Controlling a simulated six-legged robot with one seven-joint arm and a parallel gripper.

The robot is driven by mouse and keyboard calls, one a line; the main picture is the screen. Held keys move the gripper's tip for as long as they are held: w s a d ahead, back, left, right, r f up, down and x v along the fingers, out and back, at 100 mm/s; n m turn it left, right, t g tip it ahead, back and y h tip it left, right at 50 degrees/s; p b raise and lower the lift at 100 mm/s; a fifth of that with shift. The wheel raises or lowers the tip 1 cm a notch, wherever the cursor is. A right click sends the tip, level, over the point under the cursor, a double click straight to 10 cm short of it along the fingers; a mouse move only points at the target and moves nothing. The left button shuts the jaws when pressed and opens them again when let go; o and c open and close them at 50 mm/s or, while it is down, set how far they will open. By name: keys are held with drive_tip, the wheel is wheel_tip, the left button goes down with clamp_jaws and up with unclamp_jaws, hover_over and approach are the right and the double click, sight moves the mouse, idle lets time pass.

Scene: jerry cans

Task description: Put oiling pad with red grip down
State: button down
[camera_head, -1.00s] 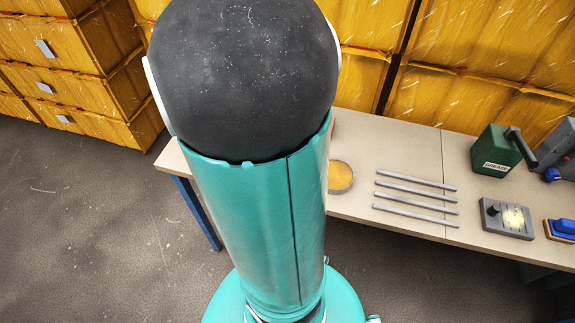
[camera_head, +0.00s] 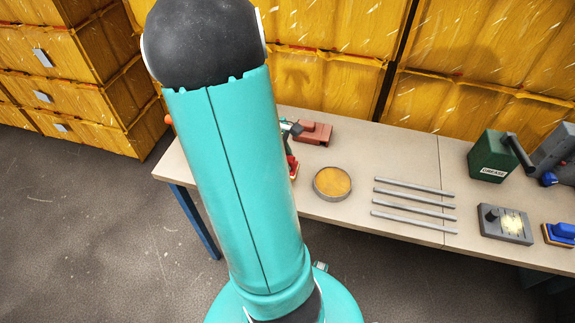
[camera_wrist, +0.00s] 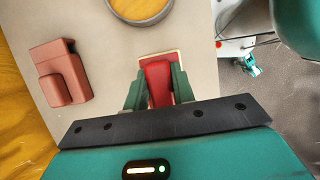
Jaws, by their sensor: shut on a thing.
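The oiling pad with the red grip (camera_wrist: 158,84) is between the two green fingers of my gripper (camera_wrist: 157,90) in the wrist view. My gripper is shut on the red grip. In the head view a small part of the red pad (camera_head: 292,166) shows at the right edge of my arm, low over or on the workbench (camera_head: 345,135). I cannot tell whether it touches the top. My arm hides most of my gripper there.
A round tin with yellow contents (camera_head: 332,183) stands right of the pad. A reddish-brown block (camera_head: 313,132) is behind. Several grey rods (camera_head: 415,200), a green grease can (camera_head: 490,157), a grey box (camera_head: 505,222) and a blue-gripped pad (camera_head: 562,232) lie further right.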

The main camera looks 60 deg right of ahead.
drive_tip(key=shift+s+d+f, duration=0.15)
drive_tip(key=shift+d+f, duration=0.05)
drive_tip(key=shift+f, duration=1.6)
drive_tip(key=shift+f, duration=0.2)
drive_tip(key=c, duration=1.2)
unclamp_jaws()
drive_tip(key=shift+o, duration=0.2)
drive_tip(key=shift+r, duration=0.1)
